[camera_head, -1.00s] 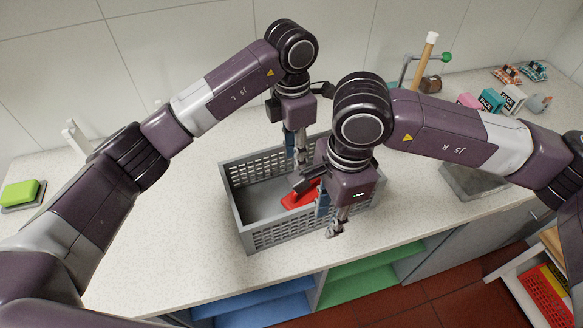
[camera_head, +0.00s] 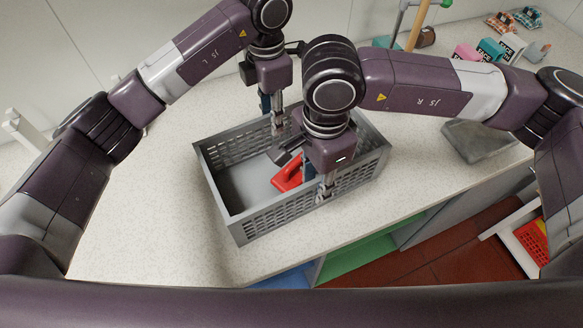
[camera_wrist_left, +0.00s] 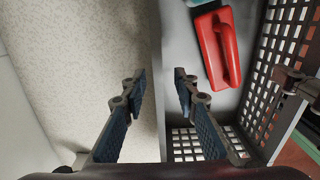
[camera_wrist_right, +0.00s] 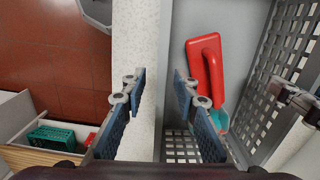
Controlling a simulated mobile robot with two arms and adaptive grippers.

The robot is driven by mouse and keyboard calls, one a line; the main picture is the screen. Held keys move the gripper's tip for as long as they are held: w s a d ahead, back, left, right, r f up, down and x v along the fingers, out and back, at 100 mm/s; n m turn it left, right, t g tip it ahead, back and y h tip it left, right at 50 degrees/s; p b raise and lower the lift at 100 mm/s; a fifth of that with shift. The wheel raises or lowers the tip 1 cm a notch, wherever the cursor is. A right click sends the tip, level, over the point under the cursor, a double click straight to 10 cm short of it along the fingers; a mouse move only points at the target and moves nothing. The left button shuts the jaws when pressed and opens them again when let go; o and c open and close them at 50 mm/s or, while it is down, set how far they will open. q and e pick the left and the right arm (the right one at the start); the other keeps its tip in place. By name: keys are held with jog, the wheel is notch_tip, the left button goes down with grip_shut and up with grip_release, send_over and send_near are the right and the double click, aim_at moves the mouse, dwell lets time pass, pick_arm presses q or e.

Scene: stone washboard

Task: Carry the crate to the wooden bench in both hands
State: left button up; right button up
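The grey lattice-walled crate (camera_head: 275,214) stands on the speckled counter. Red handled tool (camera_head: 288,174) lies inside it; it also shows in the left wrist view (camera_wrist_left: 216,45) and the right wrist view (camera_wrist_right: 206,66). My left gripper (camera_head: 278,127) is at the crate's back wall, my right gripper (camera_head: 325,193) at its front wall. In the wrist views, the left fingers (camera_wrist_left: 158,88) and right fingers (camera_wrist_right: 157,88) are apart, with the crate's wall edge running between them. Neither appears closed on it. I cannot identify the wooden bench with certainty.
The counter (camera_head: 170,205) is clear left of the crate. A grey basin (camera_head: 485,140) lies right of it, with small boxes (camera_head: 500,48) behind. Below right, a white-framed unit holds a red basket (camera_head: 535,243). Red tiled floor (camera_head: 455,258) lies in front.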

aim_at(274, 138)
pick_arm(q)
jog(key=shift+w+a, duration=0.1)
jog(key=shift+w, duration=0.1)
pick_arm(e)
jog(key=shift+w, duration=0.2)
pick_arm(q)
jog(key=shift+s, duration=0.15)
pick_arm(e)
jog(key=shift+s, duration=0.15)
